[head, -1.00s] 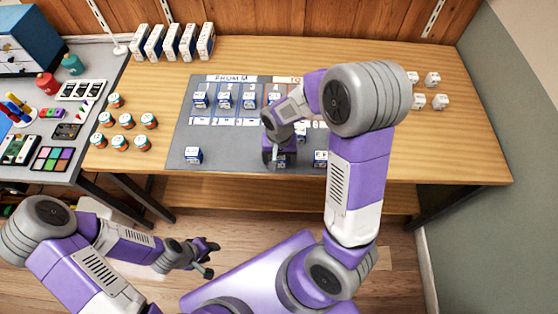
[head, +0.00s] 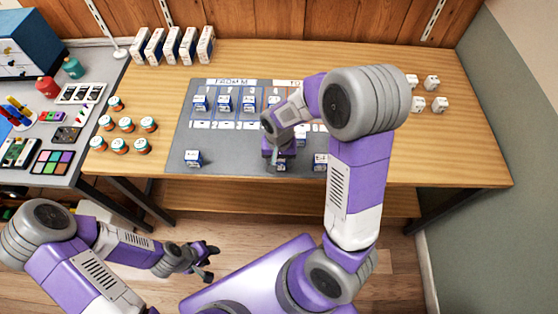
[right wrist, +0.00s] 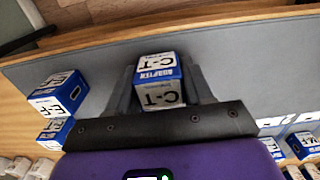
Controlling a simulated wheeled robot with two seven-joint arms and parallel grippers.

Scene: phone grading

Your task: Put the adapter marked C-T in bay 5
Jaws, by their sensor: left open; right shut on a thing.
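The adapter marked C-T (right wrist: 158,82) is a small blue and white box between the fingers of my right gripper (right wrist: 160,95). In the head view my right gripper (head: 280,153) is over the front middle of the grey mat (head: 240,160), holding the adapter low. Bays numbered from 1 at the left hold adapters (head: 224,103). My right arm covers the mat's right part, so bay 5 cannot be made out. My left gripper (head: 206,262) is open and empty, in front of the table and away from the mat.
Another adapter (head: 193,158) lies at the mat's front left. One marked E-F (right wrist: 57,95) is beside the held one in the wrist view. White cubes (head: 432,82) stand at the table's right, orange-and-teal jars (head: 119,145) at the left, and upright boxes (head: 173,44) at the back.

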